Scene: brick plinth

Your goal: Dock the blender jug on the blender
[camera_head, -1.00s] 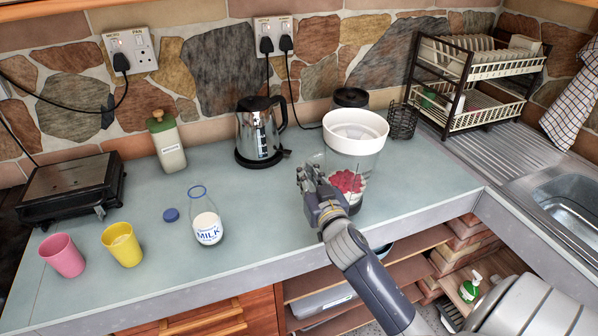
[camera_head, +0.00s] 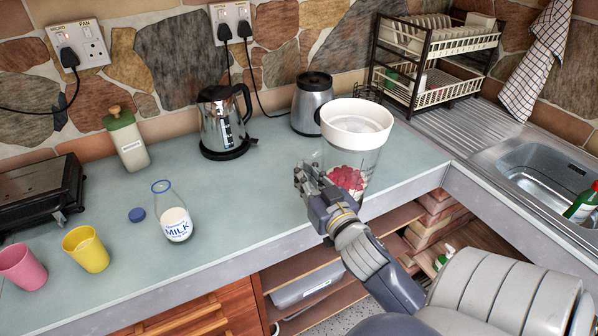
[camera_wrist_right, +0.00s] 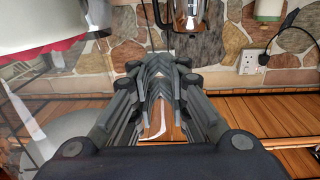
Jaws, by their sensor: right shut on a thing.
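The blender jug (camera_head: 365,161) is clear, with a wide white top (camera_head: 356,123) and red and pale pieces inside. It is upright, near the front edge of the counter. My right gripper (camera_head: 308,183) is at its left side, shut on it; the part between the fingers is hard to make out. In the right wrist view the jug (camera_wrist_right: 35,95) fills the left side beside my right gripper (camera_wrist_right: 165,85). The blender (camera_head: 311,105), a silver base with a black top, stands behind and left of the jug, partly covered by it. My left gripper is not in view.
A kettle (camera_head: 222,121) stands left of the blender. A milk bottle (camera_head: 173,212), yellow cup (camera_head: 86,250), pink cup (camera_head: 22,267) and green-lidded container (camera_head: 127,139) are farther left. A dish rack (camera_head: 430,60) and sink (camera_head: 545,175) are right. Counter in front of the kettle is clear.

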